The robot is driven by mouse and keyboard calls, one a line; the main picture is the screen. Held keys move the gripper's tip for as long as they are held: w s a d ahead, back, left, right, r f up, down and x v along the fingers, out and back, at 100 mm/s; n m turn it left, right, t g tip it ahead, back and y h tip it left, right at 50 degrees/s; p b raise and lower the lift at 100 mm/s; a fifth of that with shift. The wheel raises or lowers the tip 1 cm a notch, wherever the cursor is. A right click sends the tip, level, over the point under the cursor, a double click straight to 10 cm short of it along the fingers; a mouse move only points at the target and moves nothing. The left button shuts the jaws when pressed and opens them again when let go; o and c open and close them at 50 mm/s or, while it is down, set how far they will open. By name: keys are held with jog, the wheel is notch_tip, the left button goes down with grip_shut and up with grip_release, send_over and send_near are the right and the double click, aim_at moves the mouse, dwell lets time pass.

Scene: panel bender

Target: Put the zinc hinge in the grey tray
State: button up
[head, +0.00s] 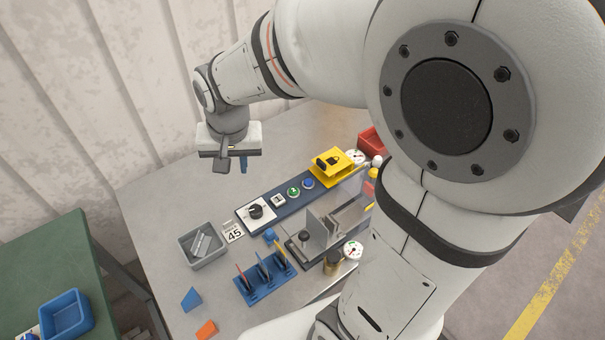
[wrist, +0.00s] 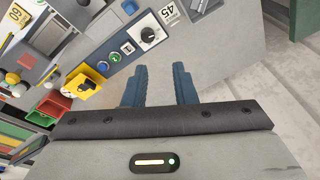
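The grey tray (head: 189,247) stands on the table left of the control strip. A light metallic piece (head: 200,243), which looks like the zinc hinge, lies inside it.
The control strip (head: 281,200) with a knob and buttons, a yellow lock block (head: 331,165), a red bin (head: 371,141) and a blue rack (head: 263,280) stand nearby. A blue wedge (head: 191,299) and an orange piece (head: 206,329) lie in front. Table behind the strip is clear.

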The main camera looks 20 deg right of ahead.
jog(key=s+d+r+n+t, duration=0.1)
jog(key=s+d+r, duration=0.2)
jog(key=s+d, duration=0.2)
jog(key=s+d+r+n+t, duration=0.1)
jog(key=s+d+r, duration=0.2)
jog(key=s, duration=0.5)
jog(key=shift+s+d+n+h, duration=0.15)
jog(key=shift+d+n+h, duration=0.2)
jog(key=shift+d, duration=0.55)
jog(key=shift+f, duration=0.15)
notch_tip(320, 180, down, 4)
jog(key=b, duration=0.3)
jog(key=shift+a+f, duration=0.1)
jog(key=shift+f, duration=0.05)
